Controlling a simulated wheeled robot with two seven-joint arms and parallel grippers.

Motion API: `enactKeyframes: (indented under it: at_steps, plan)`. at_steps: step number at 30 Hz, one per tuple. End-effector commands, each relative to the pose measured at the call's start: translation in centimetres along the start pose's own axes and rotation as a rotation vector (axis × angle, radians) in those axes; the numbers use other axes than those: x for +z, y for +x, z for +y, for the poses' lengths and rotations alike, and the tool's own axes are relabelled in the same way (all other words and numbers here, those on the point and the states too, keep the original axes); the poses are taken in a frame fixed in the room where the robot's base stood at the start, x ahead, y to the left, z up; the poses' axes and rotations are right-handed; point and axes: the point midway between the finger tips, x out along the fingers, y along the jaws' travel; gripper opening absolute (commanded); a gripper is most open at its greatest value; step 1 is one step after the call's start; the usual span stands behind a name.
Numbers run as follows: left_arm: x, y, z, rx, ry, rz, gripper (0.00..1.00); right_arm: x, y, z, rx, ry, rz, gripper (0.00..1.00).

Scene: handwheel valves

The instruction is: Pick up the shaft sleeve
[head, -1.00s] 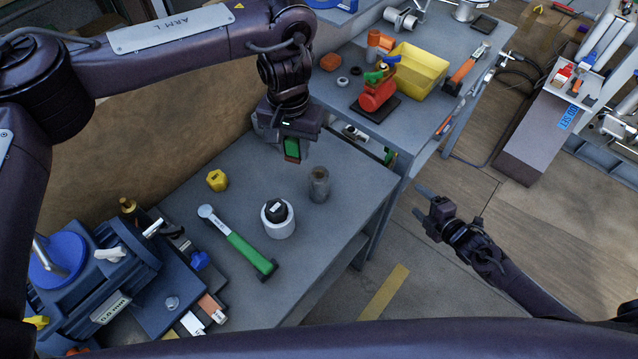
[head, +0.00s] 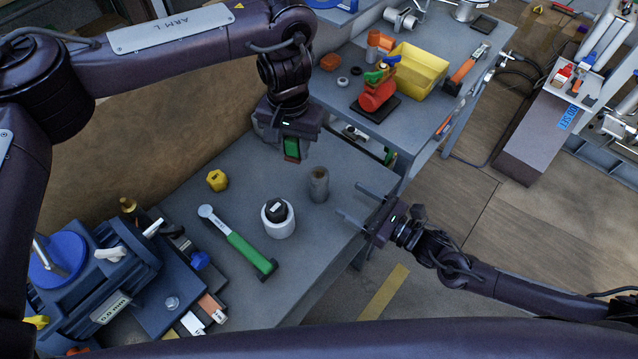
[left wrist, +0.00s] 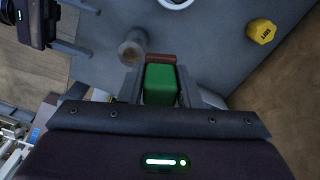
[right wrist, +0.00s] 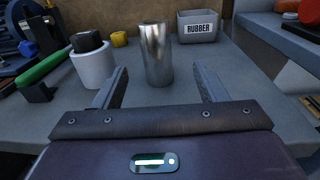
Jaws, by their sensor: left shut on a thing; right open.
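The shaft sleeve, a grey metal cylinder (head: 319,185), stands upright on the near bench. It also shows in the left wrist view (left wrist: 133,48) with its open top, and in the right wrist view (right wrist: 156,55). My right gripper (head: 348,199) is open and empty at the bench's right edge. Its fingers point at the sleeve, which stands ahead of and between them, apart from both. My left gripper (head: 291,152) is shut on a green block with a reddish-brown end (left wrist: 160,85), held above the back of the bench.
A grey bin marked RUBBER (right wrist: 197,27) stands behind the sleeve. A second bench holds a yellow bin (head: 420,72).

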Motion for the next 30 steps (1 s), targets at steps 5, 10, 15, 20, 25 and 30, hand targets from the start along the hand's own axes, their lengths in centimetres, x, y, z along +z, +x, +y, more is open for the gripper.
enactKeyframes:
  at_steps: [5,10,15,20,25,30]
  plan:
    - [0.0,0.0,0.0,0.0,0.0,0.0,0.07,0.2,2.3,0.4,0.005,-0.031,-0.009,0.66]
    - [0.0,0.0,0.0,0.0,0.0,0.0,0.07,0.1,5.2,0.4,0.004,-0.03,-0.007,0.66]
    - [0.0,0.0,0.0,0.0,0.0,0.0,0.07,0.0,6.7,0.4,0.004,-0.028,-0.003,0.66]
    - [0.0,0.0,0.0,0.0,0.0,0.0,0.07,-0.1,8.3,0.5,0.003,-0.027,-0.005,0.66]
    - [0.0,0.0,0.0,0.0,0.0,0.0,0.07,-0.2,10.9,0.6,0.003,-0.028,-0.006,0.66]
    - [0.0,0.0,0.0,0.0,0.0,0.0,0.07,-0.3,12.1,0.6,0.003,-0.028,-0.003,0.66]
